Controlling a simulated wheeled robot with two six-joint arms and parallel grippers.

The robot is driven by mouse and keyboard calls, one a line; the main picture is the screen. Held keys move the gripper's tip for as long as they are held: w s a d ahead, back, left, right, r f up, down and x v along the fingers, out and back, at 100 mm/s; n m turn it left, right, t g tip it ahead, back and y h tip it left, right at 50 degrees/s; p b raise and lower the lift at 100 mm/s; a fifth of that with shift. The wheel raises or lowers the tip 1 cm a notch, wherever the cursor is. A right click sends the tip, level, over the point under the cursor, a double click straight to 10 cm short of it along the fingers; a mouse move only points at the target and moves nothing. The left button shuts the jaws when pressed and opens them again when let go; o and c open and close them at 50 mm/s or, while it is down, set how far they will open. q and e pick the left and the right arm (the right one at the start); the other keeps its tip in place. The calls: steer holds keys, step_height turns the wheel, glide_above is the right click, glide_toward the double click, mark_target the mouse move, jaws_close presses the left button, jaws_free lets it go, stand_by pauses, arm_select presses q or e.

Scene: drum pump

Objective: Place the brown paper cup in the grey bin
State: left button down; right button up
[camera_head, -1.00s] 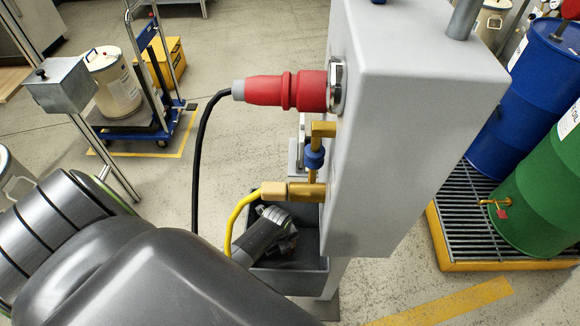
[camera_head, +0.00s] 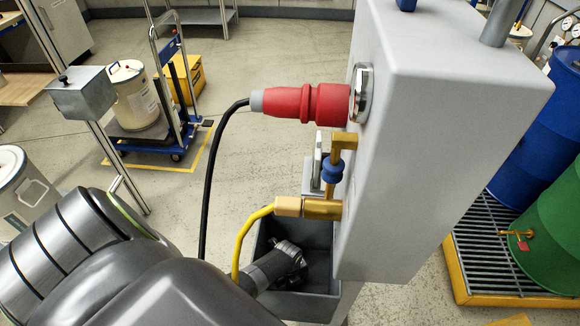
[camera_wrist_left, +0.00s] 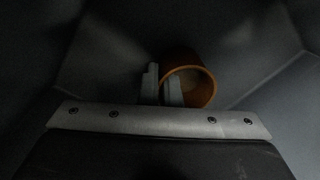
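The grey bin (camera_head: 308,308) hangs below the brass valve, against the grey cabinet. My left arm reaches in from the left, and my left gripper (camera_head: 290,262) is down inside the bin. In the left wrist view the brown paper cup (camera_wrist_left: 208,84) shows its round mouth, with the dark bin walls around it. My left gripper's fingers (camera_wrist_left: 161,86) are close together at the cup's left rim, one outside and one across its mouth. It is too dark to tell whether they pinch the wall. The cup is hidden in the head view. My right gripper is out of view.
A red plug (camera_head: 300,103) with a black cable and a brass valve (camera_head: 322,208) with a yellow hose stick out above the bin. The grey cabinet (camera_head: 440,120) stands right of it. A metal post with a box (camera_head: 95,92) stands left.

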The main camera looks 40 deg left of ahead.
arm_select(q)
steer(key=shift+f, duration=0.2)
steer(key=c, duration=1.6)
jaws_free()
steer(key=shift+c, duration=0.2)
steer(key=shift+r, duration=0.15)
steer(key=shift+r, duration=0.3)
step_height(320, 180, up, 12)
steer(key=p, duration=0.4)
steer(key=shift+s+a+f, duration=0.15)
steer(key=shift+s+f, duration=0.1)
steer(key=shift+s, duration=0.05)
steer(key=shift+p, duration=0.3)
